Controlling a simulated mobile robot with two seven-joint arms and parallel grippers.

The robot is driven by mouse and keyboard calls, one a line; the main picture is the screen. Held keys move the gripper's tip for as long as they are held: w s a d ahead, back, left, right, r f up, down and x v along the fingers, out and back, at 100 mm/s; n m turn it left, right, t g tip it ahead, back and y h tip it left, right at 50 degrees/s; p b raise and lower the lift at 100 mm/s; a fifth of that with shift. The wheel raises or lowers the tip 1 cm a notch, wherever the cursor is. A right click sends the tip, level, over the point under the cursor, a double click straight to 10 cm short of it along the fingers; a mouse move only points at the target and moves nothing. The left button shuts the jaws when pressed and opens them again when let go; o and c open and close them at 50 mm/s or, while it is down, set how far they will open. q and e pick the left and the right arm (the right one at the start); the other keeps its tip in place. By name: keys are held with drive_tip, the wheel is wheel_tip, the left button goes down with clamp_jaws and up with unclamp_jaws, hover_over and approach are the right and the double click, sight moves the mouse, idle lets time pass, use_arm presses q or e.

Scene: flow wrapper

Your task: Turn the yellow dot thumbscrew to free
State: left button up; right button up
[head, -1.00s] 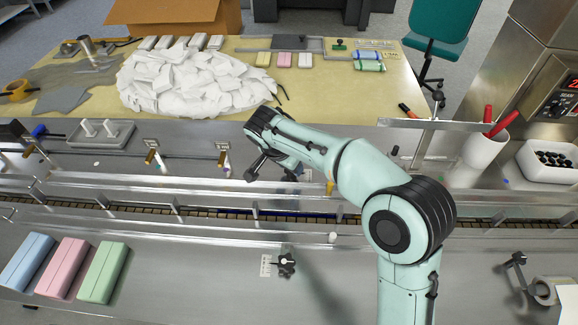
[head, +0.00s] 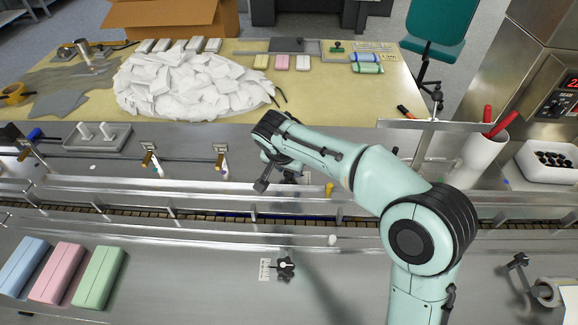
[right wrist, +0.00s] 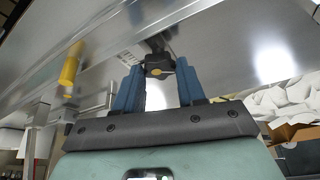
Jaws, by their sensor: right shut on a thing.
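The thumbscrew (right wrist: 158,66) is a dark knob with a yellow dot, seen in the right wrist view between my right gripper's two blue fingertips (right wrist: 159,72). The fingers are shut on it, one on each side. In the head view my right gripper (head: 279,175) reaches down behind the conveyor rails; the wrist and forearm hide most of the thumbscrew there. My left gripper is not in view.
Metal guide rails (head: 150,190) run along the conveyor in front of the gripper. A yellow post (right wrist: 71,64) stands beside it. A black knob (head: 285,268) with a scale sits on the front deck. Green, pink and blue packs (head: 100,276) lie at front left.

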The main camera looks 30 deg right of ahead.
drive_tip(key=o, duration=1.1)
drive_tip(key=shift+c, duration=0.2)
use_arm(q)
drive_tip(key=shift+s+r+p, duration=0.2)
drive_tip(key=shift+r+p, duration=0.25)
drive_tip(key=shift+p, duration=0.15)
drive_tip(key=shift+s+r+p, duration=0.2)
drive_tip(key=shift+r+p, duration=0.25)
drive_tip(key=shift+p, duration=0.1)
use_arm(e)
drive_tip(key=v, duration=1.3)
drive_tip(key=shift+r, duration=0.25)
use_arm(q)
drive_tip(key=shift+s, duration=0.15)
use_arm(e)
drive_tip(key=shift+f, duration=0.1)
